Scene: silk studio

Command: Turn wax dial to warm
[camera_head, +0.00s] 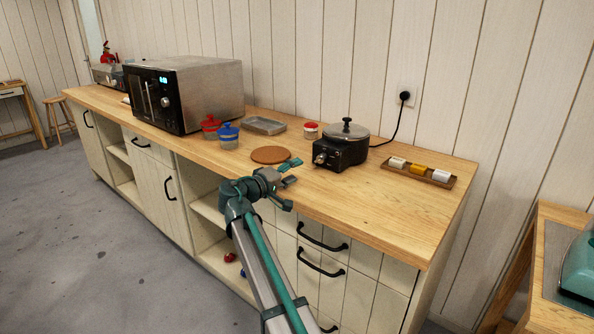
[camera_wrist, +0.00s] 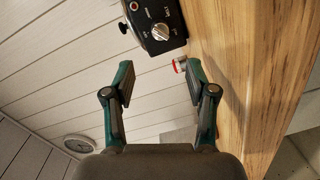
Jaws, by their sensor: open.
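The wax warmer (camera_head: 345,152) is a black box with a lidded pot, standing on the wooden counter toward the back wall. Its wax dial (camera_wrist: 160,31) is a pale round knob on the black front panel (camera_wrist: 155,14), at the top of the wrist view. The dial also shows small in the head view (camera_head: 320,158). White marks surround it, too small to read, so I cannot tell its setting. My gripper (camera_head: 291,172) is open and empty, in front of the warmer. In the wrist view the gap between its fingertips (camera_wrist: 160,75) faces the dial, apart from it.
A cork-coloured round mat (camera_head: 270,155) lies left of the warmer. A small red-lidded jar (camera_head: 311,130) stands behind. Red (camera_head: 210,126) and blue (camera_head: 229,135) pots stand by the microwave (camera_head: 185,92). A wooden tray (camera_head: 419,175) holds several rolls at right. The front right counter is clear.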

